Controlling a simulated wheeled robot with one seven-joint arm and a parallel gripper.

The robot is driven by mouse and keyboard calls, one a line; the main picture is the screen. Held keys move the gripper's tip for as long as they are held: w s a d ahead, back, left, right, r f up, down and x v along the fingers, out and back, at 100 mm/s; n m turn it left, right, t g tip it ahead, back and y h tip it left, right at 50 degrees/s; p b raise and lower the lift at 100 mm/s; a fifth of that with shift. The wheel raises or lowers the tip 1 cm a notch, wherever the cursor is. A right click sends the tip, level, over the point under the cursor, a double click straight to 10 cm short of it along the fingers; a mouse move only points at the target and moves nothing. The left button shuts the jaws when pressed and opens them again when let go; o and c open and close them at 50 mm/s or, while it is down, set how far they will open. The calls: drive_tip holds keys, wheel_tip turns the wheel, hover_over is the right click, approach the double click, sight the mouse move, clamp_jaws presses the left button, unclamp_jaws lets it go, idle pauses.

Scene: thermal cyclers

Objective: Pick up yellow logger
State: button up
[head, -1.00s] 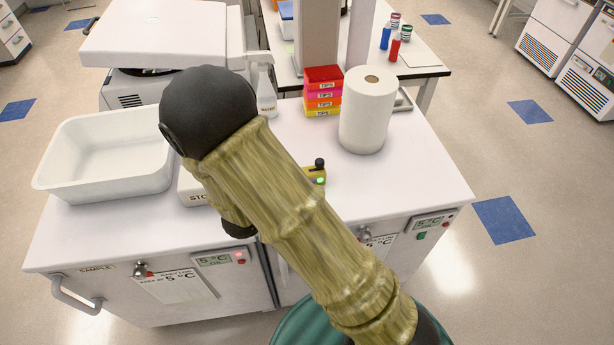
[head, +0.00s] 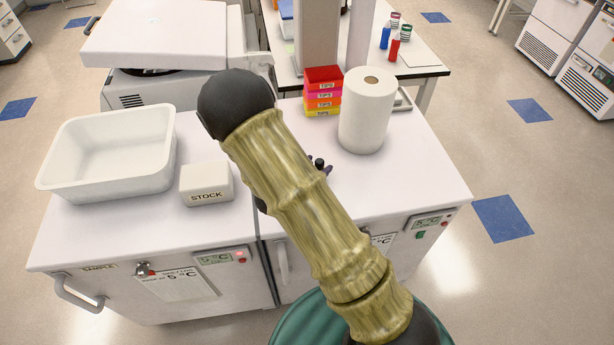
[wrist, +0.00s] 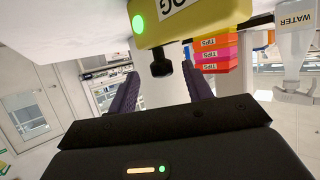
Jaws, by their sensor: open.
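The yellow logger (wrist: 200,18) shows at the top of the wrist view, with a green light and part of a dark-lettered label. Its black knob (wrist: 160,67) points down in that picture. My gripper (wrist: 161,78) is open, its two dark purple fingers on either side of the knob's end, with gaps visible. In the head view my arm hides the logger's body; the black knob (head: 319,163) shows just past the arm's right edge, with a bit of purple finger (head: 329,170) beside it.
On the white bench stand a white tub (head: 108,155), a STOCK box (head: 207,184), stacked tip boxes (head: 323,90) and a paper roll (head: 367,110). A water bottle (wrist: 293,45) shows in the wrist view. The bench's right front is clear.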

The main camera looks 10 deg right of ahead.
sight(323, 160)
drive_tip(key=p+x, duration=0.1)
drive_tip(key=x, duration=0.3)
drive_tip(key=shift+w+d+f, duration=0.15)
drive_tip(key=shift+w+f, duration=0.1)
drive_tip(key=shift+w, duration=0.1)
clamp_jaws()
